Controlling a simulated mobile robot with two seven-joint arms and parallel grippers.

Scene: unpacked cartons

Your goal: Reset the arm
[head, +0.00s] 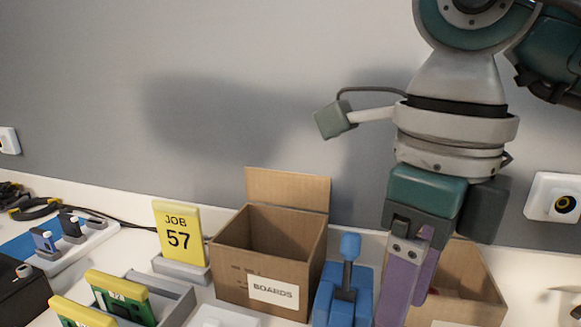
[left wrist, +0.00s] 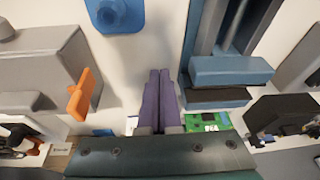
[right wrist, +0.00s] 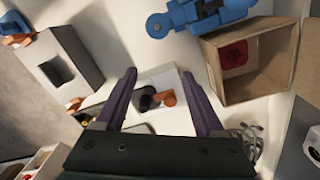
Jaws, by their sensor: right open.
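My right arm comes in from the upper right in the head view, and its gripper (head: 404,308) points down in front of an open carton at the right. The purple fingers stand apart in the right wrist view (right wrist: 162,80), with nothing held between them. Beyond them lies a white tray (right wrist: 176,78) with dark and orange items. My left gripper (left wrist: 160,74) shows only in the left wrist view. Its purple fingers lie together, with nothing visible between them, over a white surface. The left arm is out of the head view.
An open carton marked BOARDS (head: 272,290) stands left of my right gripper, with a blue lever device (head: 342,295) between. A yellow JOB 57 sign (head: 178,232) and yellow-edged green boards (head: 122,298) are further left. In the left wrist view an orange lever (left wrist: 82,94) stands beside the fingers.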

